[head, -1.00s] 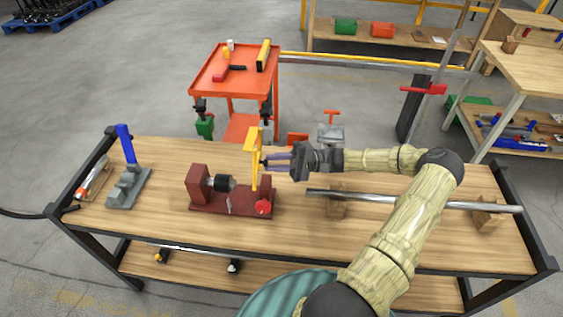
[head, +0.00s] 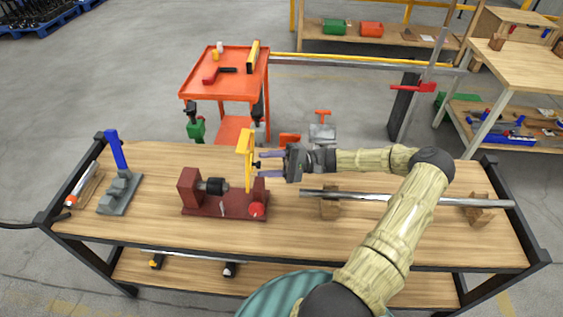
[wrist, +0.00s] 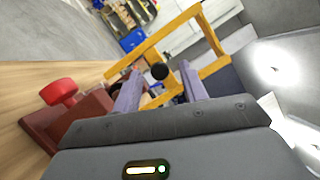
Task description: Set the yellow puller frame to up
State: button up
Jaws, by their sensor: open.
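The yellow puller frame (head: 249,172) stands about upright on the dark red base (head: 215,207) of a bench device in the head view. My gripper (head: 262,163) is just right of the frame, level with its upper half, its fingers pointing left at it. In the wrist view the frame (wrist: 207,38) lies beyond my open fingers, and my gripper (wrist: 161,86) has a black round knob (wrist: 160,71) between or just past its fingertips. I cannot tell whether the fingers touch the frame.
A steel bar (head: 400,198) rests on wooden blocks to the right. A grey stand with a blue handle (head: 117,150) is at the left of the wooden bench (head: 300,240). An orange cart (head: 212,95) stands behind. A red knob (head: 257,210) sits on the base's front.

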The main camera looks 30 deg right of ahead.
jog(key=b+v, duration=0.3)
jog(key=v, duration=1.4)
jog(key=shift+b, duration=0.4)
jog(key=shift+d, duration=0.1)
notch_tip(320, 180, up, 10)
jog(key=p, duration=1)
